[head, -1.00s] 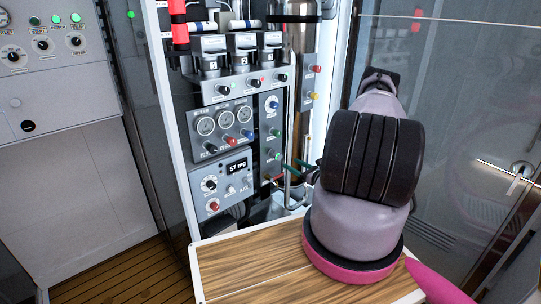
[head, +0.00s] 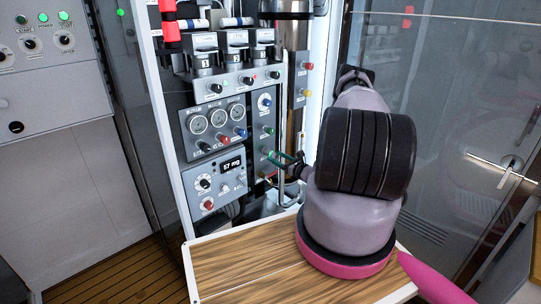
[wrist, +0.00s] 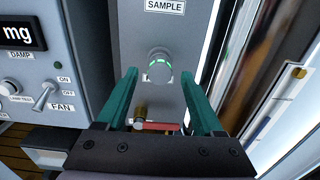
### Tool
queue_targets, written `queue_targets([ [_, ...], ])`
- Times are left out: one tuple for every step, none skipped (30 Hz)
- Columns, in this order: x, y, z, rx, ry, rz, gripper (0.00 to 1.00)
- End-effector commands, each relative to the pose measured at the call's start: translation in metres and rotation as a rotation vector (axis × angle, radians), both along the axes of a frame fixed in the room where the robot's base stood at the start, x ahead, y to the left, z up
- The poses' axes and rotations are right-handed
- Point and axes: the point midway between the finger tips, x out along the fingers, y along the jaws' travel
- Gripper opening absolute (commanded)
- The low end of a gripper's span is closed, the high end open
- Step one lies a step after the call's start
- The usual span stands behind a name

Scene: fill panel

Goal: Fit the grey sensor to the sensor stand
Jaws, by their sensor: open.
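My gripper (wrist: 158,78) is open, with two teal fingers pointing at a grey panel face. It also shows in the head view (head: 283,160), close to the right side of the instrument panel. A round grey knob-like part with a green ring (wrist: 158,64) lies between the fingertips, under the SAMPLE label; the fingers stand apart from it on both sides. Below it, near the gripper body, are a small brass fitting (wrist: 140,113) and a red part (wrist: 160,127), partly hidden. I cannot clearly identify the grey sensor or the sensor stand in either view.
The instrument panel (head: 215,178) with gauges, knobs and a mg display stands in a white frame. A FAN switch (wrist: 45,96) is left of my gripper. A metal pipe (head: 283,95) runs down nearby. A wooden shelf (head: 235,268) lies below; glass (head: 470,100) is at right.

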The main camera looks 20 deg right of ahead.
Motion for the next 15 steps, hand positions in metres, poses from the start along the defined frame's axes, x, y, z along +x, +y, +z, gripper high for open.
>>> queue_targets([
  [0.006, 0.003, 0.0, 0.0, -0.002, 0.002, 0.69],
  [0.009, 0.004, 0.0, 0.0, -0.001, 0.002, 0.69],
  [0.013, 0.005, 0.0, -0.001, -0.001, 0.001, 0.69],
  [0.015, 0.006, 0.0, -0.001, 0.0, 0.001, 0.69],
  [0.017, 0.006, 0.0, -0.001, 0.0, 0.001, 0.69],
  [0.02, 0.007, 0.0, -0.001, 0.0, 0.001, 0.69],
  [0.021, 0.008, 0.0, 0.0, 0.0, 0.001, 0.69],
  [0.022, 0.008, 0.0, 0.0, 0.0, 0.001, 0.69],
  [0.024, 0.009, 0.0, 0.001, 0.0, 0.0, 0.69],
  [0.024, 0.009, 0.0, 0.001, 0.0, 0.0, 0.69],
  [0.025, 0.009, 0.0, 0.001, 0.0, 0.0, 0.69],
  [0.025, 0.009, 0.0, 0.001, 0.0, 0.0, 0.69],
  [0.025, 0.009, 0.0, 0.001, 0.0, 0.0, 0.69],
  [0.026, 0.009, 0.0, 0.001, 0.0, 0.0, 0.69],
  [0.025, 0.009, 0.0, 0.001, 0.0, 0.0, 0.69],
])
